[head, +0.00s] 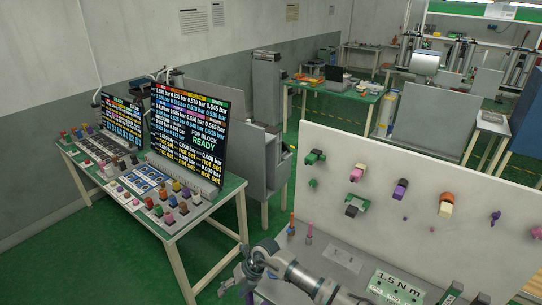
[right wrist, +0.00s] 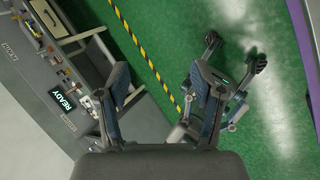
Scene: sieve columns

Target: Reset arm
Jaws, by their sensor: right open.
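My right gripper (head: 250,262) is at the bottom centre of the head view, with its arm running to the lower right. In the right wrist view its two fingers (right wrist: 158,88) stand wide apart with nothing between them. A dark jointed part with two spread ends (right wrist: 228,88) shows beyond the right finger there. It looks like my left gripper, but I cannot be sure. My left arm does not show clearly in the head view.
A green-topped table (head: 228,188) with two screens and colored blocks stands left. A pale upright panel (head: 330,150) with colored knobs stands right, behind a grey bench with a "1.5 N m" plate (head: 397,284). Yellow-black floor tape (right wrist: 142,50) crosses open green floor.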

